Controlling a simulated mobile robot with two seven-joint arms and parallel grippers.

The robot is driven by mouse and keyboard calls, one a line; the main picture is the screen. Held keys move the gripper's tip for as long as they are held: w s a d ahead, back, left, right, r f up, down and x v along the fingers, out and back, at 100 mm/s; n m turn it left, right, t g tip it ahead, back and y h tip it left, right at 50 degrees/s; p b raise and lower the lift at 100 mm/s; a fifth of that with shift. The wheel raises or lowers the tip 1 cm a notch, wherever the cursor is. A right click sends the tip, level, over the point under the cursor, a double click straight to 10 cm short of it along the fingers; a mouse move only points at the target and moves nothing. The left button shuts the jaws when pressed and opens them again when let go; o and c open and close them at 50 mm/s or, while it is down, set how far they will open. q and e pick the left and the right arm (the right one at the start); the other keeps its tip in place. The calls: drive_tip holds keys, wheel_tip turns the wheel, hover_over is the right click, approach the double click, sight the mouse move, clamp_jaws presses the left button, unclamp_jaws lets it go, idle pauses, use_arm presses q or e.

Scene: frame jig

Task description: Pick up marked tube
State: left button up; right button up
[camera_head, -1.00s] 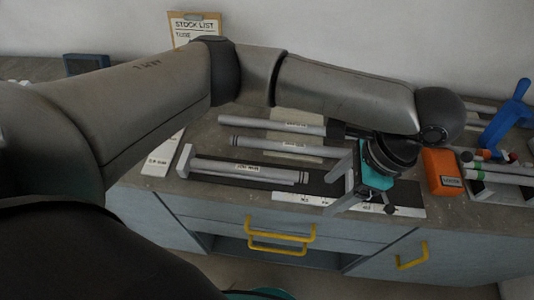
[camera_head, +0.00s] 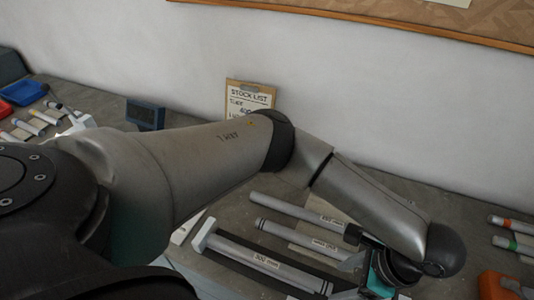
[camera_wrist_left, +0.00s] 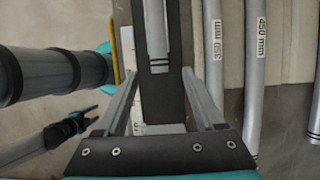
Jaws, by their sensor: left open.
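A grey tube labelled 300 (camera_head: 262,260) lies in a dark jig (camera_head: 228,257) with a pale end stop. Its near end with dark rings (camera_wrist_left: 159,55) shows in the left wrist view. My left gripper (camera_head: 348,281) is by that end; in the wrist view its open fingers (camera_wrist_left: 159,78) stand either side of the tube's line, with nothing between the tips. Tubes labelled 350 mm (camera_wrist_left: 215,75) and 450 mm (camera_wrist_left: 258,70) lie alongside. A dark-and-teal arm end, seemingly my right gripper (camera_wrist_left: 88,117), is small at the lower left of the wrist view.
A clipboard stock list (camera_head: 250,97) leans on the wall behind. A blue tray (camera_head: 22,92) and a dark blue box (camera_head: 145,114) stand at the left.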

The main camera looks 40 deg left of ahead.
sight(325, 286)
use_arm(q)
drive_tip(key=shift+x, duration=2.75)
drive_tip(key=shift+s+a+r, duration=0.1)
drive_tip(key=shift+a, duration=0.05)
drive_tip(key=shift+c, duration=0.2)
clamp_jaws()
